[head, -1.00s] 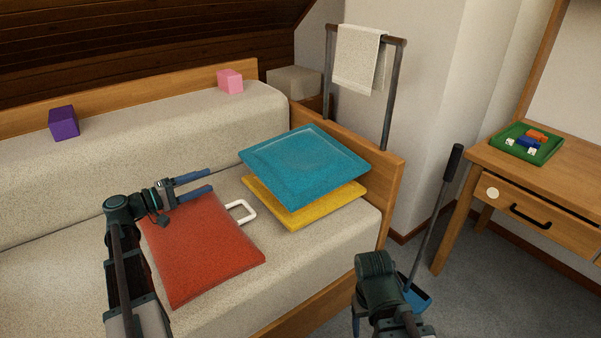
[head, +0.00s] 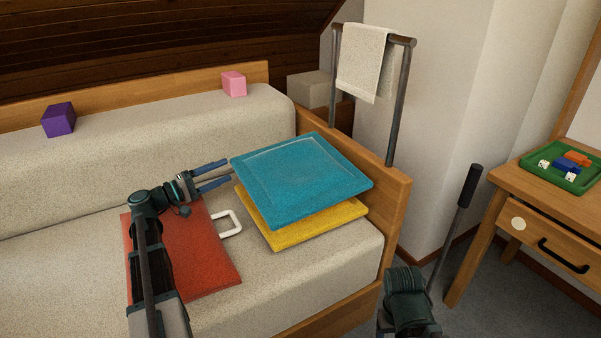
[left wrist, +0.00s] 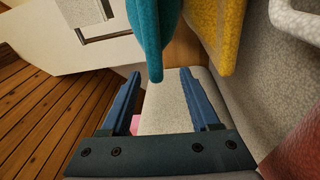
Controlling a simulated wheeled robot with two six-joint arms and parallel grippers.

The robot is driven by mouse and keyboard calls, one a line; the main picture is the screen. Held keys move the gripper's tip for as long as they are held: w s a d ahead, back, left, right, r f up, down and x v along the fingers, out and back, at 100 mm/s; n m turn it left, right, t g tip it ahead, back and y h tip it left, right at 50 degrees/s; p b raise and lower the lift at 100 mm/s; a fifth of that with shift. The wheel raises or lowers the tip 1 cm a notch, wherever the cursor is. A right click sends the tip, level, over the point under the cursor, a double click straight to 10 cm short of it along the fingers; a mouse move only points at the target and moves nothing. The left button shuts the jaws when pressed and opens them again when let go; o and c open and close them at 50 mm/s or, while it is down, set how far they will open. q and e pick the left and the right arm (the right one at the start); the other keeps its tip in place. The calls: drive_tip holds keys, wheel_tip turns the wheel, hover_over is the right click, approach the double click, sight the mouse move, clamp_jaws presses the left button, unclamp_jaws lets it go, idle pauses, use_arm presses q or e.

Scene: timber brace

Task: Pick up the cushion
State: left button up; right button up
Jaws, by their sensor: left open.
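Two cushions lie stacked at the right end of the sofa seat: a teal cushion (head: 302,178) on top and a yellow cushion (head: 310,229) below it. A red cushion-like square with a white handle (head: 186,250) lies to their left, partly hidden by my left arm. My left gripper (head: 226,174) is open and empty, just left of the teal cushion's corner. In the left wrist view, the teal cushion's edge (left wrist: 154,40) hangs ahead between the open fingers (left wrist: 160,88), and the yellow cushion (left wrist: 221,32) is beside it. My right gripper's fingers do not show.
The sofa's wooden end (head: 398,207) rises just right of the cushions. A purple cube (head: 58,120) and a pink cube (head: 234,84) sit on the backrest. A towel rail (head: 397,100) stands behind. A desk (head: 545,215) with a green tray (head: 560,172) is at right.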

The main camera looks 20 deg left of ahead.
sight(240, 164)
use_arm(q)
drive_tip(key=x, duration=0.6)
drive_tip(key=shift+w+d, duration=0.1)
drive_tip(key=p+x, duration=0.1)
drive_tip(key=x, duration=0.4)
drive_tip(key=shift+w+r, duration=0.1)
drive_tip(key=shift+r, duration=0.05)
drive_tip(key=shift+c, duration=0.3)
clamp_jaws()
